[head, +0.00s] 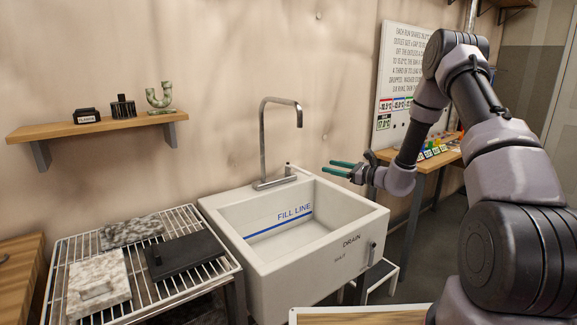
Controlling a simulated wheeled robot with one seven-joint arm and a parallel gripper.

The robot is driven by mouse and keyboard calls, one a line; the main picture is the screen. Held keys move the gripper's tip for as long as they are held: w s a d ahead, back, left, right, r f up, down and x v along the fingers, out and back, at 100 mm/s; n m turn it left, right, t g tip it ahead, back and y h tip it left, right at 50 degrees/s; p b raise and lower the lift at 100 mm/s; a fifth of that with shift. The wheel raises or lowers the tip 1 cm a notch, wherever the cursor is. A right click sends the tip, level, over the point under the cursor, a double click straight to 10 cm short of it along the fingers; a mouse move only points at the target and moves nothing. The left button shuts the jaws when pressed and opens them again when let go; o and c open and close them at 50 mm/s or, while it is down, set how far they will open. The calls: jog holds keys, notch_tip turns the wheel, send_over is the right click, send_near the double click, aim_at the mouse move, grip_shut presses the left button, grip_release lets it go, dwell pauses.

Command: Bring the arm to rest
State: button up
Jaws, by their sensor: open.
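My gripper (338,168) is in the head view, right of the middle, at the end of my arm. Its two green-tipped fingers point left and are apart, with nothing between them. It hangs in the air over the back right part of the white sink (376,222), to the right of the tall metal faucet (264,135). My arm is bent, coming from the right edge up to a high elbow and down to the gripper.
A wire rack (62,262) with several slabs stands left of the sink. A wall shelf (90,127) holds small objects. A sign board (401,60) and a side table (437,163) are behind my arm. A wooden surface (360,317) lies at the front.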

jog(key=s+a+r+n+g+h, duration=0.1)
jog(key=s+a+r+n+g, duration=0.1)
jog(key=s+r+n+g, duration=0.5)
jog(key=s+a+r+n+g+h, duration=0.1)
jog(key=s+a+r+n, duration=0.3)
jog(key=s+r, duration=0.7)
jog(key=s+d+r+n+t+h, duration=0.2)
jog(key=s+d+r+n+h, duration=0.2)
jog(key=s+d, duration=0.3)
jog(key=s+d+r+n+t+h, duration=0.2)
jog(key=s+d+r+n+h, duration=0.2)
jog(key=s+d, duration=0.4)
jog(key=s+r+h, duration=0.1)
jog(key=s+h, duration=0.1)
jog(key=s, duration=0.4)
jog(key=shift+s, duration=0.35)
